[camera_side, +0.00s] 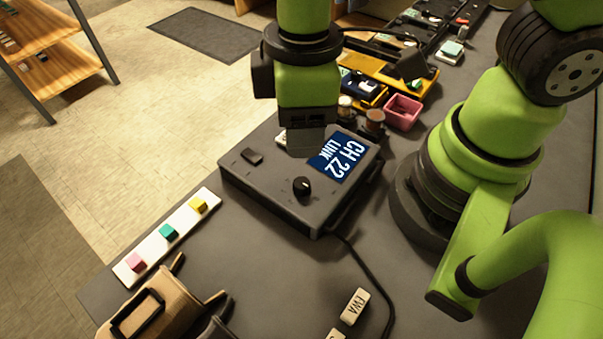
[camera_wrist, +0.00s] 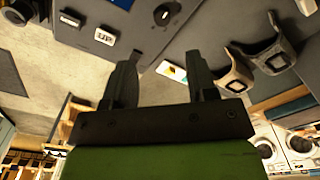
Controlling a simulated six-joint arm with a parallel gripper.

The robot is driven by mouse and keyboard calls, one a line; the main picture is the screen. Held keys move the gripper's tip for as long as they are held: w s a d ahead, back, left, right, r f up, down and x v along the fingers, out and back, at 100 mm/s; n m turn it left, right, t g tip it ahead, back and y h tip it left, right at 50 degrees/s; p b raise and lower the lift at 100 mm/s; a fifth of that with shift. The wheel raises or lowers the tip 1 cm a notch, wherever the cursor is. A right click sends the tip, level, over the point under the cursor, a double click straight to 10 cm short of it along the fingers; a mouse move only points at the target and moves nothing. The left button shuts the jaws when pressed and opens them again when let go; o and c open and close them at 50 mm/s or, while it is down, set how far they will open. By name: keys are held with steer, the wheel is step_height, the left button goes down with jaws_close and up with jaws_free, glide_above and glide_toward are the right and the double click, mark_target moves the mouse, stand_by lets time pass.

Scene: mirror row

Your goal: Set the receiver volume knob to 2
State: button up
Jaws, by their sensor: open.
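A black switch (camera_side: 252,156) sits on the receiver's left part. A white strip with coloured blocks (camera_side: 150,250) lies left. Tan stands (camera_side: 150,310) are at the front. A pink bin (camera_side: 403,112) stands behind right.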

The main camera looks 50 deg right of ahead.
mark_target(301, 182)
step_height(301, 182, down, 11)
steer(key=shift+s+a+r, duration=0.1)
steer(key=shift+a+r, duration=0.05)
steer(key=shift+r, duration=0.05)
stand_by(0.4)
steer(key=c, duration=0.9)
